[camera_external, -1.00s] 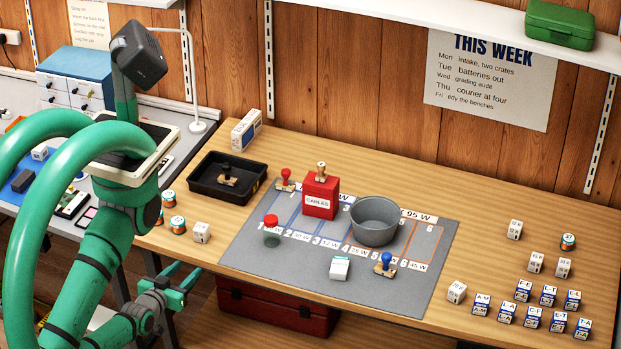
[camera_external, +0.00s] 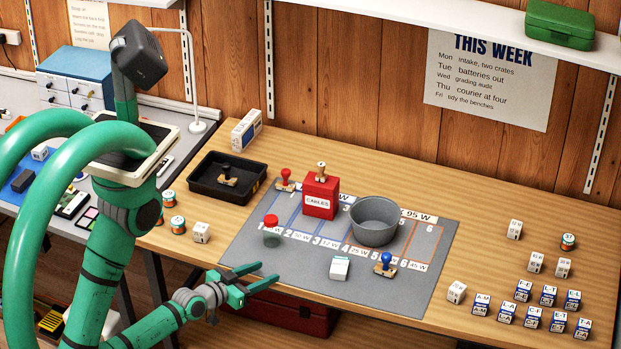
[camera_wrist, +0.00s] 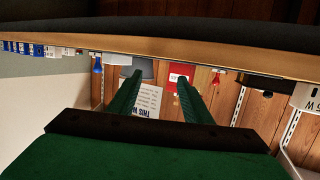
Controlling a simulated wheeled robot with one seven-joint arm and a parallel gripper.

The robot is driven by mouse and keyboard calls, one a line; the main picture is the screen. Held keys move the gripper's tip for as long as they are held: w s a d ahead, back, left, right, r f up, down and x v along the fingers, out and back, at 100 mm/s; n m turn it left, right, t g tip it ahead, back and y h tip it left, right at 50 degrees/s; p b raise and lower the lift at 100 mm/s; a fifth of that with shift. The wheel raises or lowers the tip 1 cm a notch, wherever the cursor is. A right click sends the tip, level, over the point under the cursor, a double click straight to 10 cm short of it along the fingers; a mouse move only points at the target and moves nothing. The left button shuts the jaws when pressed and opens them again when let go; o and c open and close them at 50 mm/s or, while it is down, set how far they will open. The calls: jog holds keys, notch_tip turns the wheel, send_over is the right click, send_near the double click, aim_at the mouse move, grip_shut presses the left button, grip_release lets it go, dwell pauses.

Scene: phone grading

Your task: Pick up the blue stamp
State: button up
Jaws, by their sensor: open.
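The blue stamp (camera_external: 386,262) stands upright on the grey mat (camera_external: 310,281), near its front right, with a blue knob and a wooden base. It shows upside down at the left in the wrist view (camera_wrist: 98,65). My gripper (camera_external: 269,274) is open and empty at the table's front edge, left of the stamp and well apart from it. A red stamp (camera_external: 286,178) stands at the mat's back left. Another stamp with a tan knob (camera_external: 321,172) stands on the red box, and a black-handled one (camera_external: 228,176) lies in the black tray.
A white box (camera_external: 340,267) stands just left of the blue stamp, with a grey bowl (camera_external: 375,222) behind it. A red box (camera_external: 320,199) and a red-lidded jar (camera_external: 271,231) are farther left. Several labelled blocks (camera_external: 532,318) crowd the right; the mat's front strip is clear.

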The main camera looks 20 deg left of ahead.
aim_at(386, 264)
jog(key=w+d+m+g+h, duration=0.1)
jog(key=d+m, duration=0.1)
jog(key=d, duration=0.4)
jog(key=w+d+r+m+g+h, duration=0.1)
jog(key=d+m+h, duration=0.1)
jog(key=d, duration=0.4)
jog(key=w+d+r+m+g+h, duration=0.1)
jog(key=d, duration=0.4)
jog(key=shift+w+d+m+h, duration=0.3)
jog(key=shift+d+m+h, duration=0.1)
jog(key=w+d, duration=0.2)
jog(key=w+d+r+m+y, duration=0.1)
jog(key=w+d, duration=0.2)
jog(key=w+d+r+m+g, duration=0.1)
jog(key=w+d, duration=0.1)
jog(key=w, duration=0.1)
jog(key=shift+d, duration=0.35)
jog(key=shift+w+d+r, duration=0.1)
jog(key=shift+w+d, duration=0.05)
jog(key=shift+w, duration=0.05)
jog(key=x, duration=1)
jog(key=shift+w+d, duration=0.1)
jog(key=shift+w, duration=0.05)
jog(key=c, duration=1.1)
